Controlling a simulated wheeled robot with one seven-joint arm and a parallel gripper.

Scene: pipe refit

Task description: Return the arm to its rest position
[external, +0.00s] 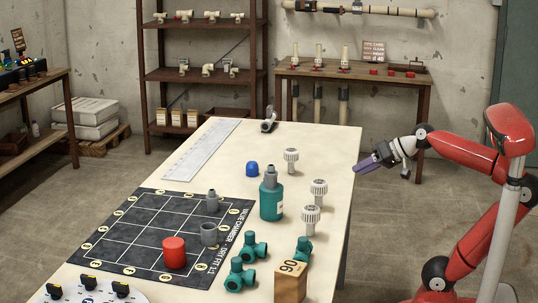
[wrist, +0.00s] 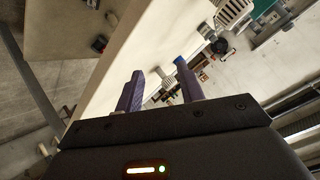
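My gripper (external: 368,163) is at the right edge of the table (external: 335,160) in the external view, raised with its purple fingers pointing left. In the wrist view my gripper (wrist: 160,84) has its two purple fingers apart with nothing between them. My red arm rises from the lower right of the external view, bent at the elbow. The rest position itself is not marked in either view.
A teal bottle (external: 271,196), white ribbed knobs (external: 318,192), teal fittings (external: 254,247) and a wooden "90" block (external: 291,284) stand near the table's right side. A dark grid mat (external: 140,240) holds a red cylinder (external: 174,252) and grey fittings. Floor (external: 430,230) right of the table is clear.

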